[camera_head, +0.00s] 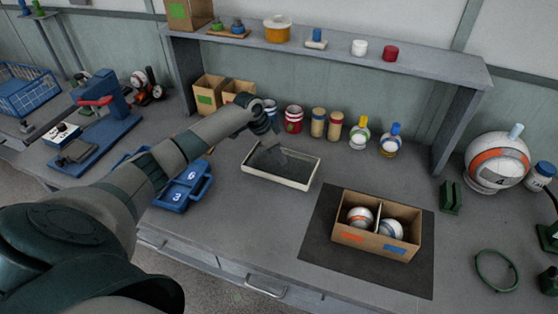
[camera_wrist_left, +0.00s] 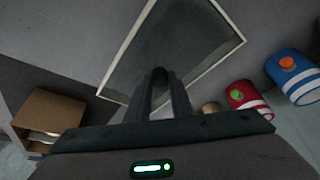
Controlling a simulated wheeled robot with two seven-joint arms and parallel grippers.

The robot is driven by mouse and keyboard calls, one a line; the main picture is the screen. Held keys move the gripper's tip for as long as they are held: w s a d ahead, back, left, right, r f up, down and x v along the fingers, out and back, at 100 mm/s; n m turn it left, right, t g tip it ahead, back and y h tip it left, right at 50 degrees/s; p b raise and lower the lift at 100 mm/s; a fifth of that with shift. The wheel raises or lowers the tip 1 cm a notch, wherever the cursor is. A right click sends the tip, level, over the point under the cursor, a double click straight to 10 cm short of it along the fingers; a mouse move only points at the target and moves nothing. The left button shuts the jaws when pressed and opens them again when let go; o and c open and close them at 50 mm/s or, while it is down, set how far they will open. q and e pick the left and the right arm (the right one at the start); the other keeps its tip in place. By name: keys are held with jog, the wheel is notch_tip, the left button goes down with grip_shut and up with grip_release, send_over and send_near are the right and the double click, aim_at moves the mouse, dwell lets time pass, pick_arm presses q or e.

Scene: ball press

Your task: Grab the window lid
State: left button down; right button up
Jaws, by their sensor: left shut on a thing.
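The window lid (camera_head: 264,182) is a shallow rectangular panel with a cream-white frame and a dark see-through pane. It is at the middle of the bench in the head view, and I cannot tell whether it rests on the bench or is slightly raised. My left gripper (camera_head: 273,146) reaches down to its far left side and is shut on it. In the left wrist view the fingers (camera_wrist_left: 162,82) are close together over the edge of the lid (camera_wrist_left: 185,40), hiding part of the frame. My right gripper is not in view.
A cardboard box (camera_head: 375,240) with two compartments and balls stands on a dark mat (camera_head: 330,266) at right. A blue case (camera_head: 184,190) lies left of the lid. Cans and bottles (camera_head: 318,123) line the back under a shelf (camera_head: 340,53). Bench between lid and mat is clear.

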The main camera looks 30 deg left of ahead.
pick_arm(q)
notch_tip(320, 180, up, 7)
jog(key=shift+w+f+b, duration=0.1)
jog(key=shift+f+b, duration=0.1)
jog(key=shift+b, duration=0.75)
jog(key=shift+r, duration=0.6)
